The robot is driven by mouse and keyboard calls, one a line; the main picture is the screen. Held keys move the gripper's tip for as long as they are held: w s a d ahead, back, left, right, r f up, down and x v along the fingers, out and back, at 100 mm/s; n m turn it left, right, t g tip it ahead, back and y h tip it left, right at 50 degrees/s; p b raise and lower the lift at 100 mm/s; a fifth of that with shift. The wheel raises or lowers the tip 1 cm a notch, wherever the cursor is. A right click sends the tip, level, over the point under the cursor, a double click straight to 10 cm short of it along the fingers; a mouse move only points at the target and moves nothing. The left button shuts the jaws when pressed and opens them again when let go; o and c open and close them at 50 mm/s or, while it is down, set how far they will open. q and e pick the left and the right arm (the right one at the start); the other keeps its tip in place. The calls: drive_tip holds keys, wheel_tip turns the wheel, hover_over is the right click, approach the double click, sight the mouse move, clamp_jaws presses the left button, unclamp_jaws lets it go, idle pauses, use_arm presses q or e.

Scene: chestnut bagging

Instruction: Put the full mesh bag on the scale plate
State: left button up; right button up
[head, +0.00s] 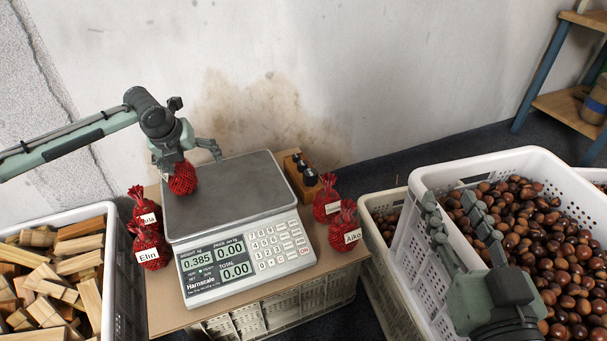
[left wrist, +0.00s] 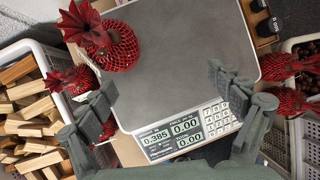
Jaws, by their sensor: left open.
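A full red mesh bag (head: 183,179) sits on the left part of the grey scale plate (head: 235,187). In the left wrist view the bag (left wrist: 112,50) stands with its gathered top toward the upper left. My left gripper (head: 190,157) is open above the plate, partly hiding the bag in the head view. In the left wrist view its fingers are spread wide with bare plate (left wrist: 185,60) between them, apart from the bag. The scale display (head: 202,260) reads 0.385. My right gripper (head: 451,200) is open and empty in front of the chestnut crate (head: 408,248).
Red bags labelled Elin (head: 150,253) and Aiko (head: 345,232) stand beside the scale, each with another bag behind. A wooden block with dark weights (head: 299,177) is right of the plate. A crate of firewood (head: 110,270) is at left.

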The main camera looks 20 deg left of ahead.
use_arm(q)
drive_tip(key=s+d+f+n+t+h, duration=0.1)
drive_tip(key=d+f+n+h, duration=0.15)
drive_tip(key=d, duration=0.85)
drive_tip(key=s+d+f+n+t+h, duration=0.1)
drive_tip(key=d+f+h, duration=0.15)
drive_tip(key=d, duration=0.75)
drive_tip(key=s+d+r+n+t+h, duration=0.1)
drive_tip(key=s+d+n, duration=0.1)
drive_tip(key=d, duration=0.4)
drive_tip(key=s+d+r+n+t+h, duration=0.1)
drive_tip(key=s+d+r+n, duration=0.15)
drive_tip(key=d, duration=0.35)
drive_tip(key=s+d+r+n+t+h, duration=0.2)
drive_tip(key=s+d+r+n+t, duration=0.1)
drive_tip(key=d+r+n, duration=0.3)
drive_tip(key=s+a+r+n+t+y, duration=0.1)
drive_tip(key=s+a+r+n+t, duration=0.1)
drive_tip(key=r+n, duration=0.3)
drive_tip(key=s+a+r+n+t+y, duration=0.1)
drive_tip(key=s+a+r+n+t, duration=0.1)
drive_tip(key=r+n, duration=0.4)
drive_tip(key=shift+s+a+n+t, duration=0.15)
drive_tip(key=shift+a+n+t, duration=0.45)
drive_tip(key=shift+t, duration=0.2)
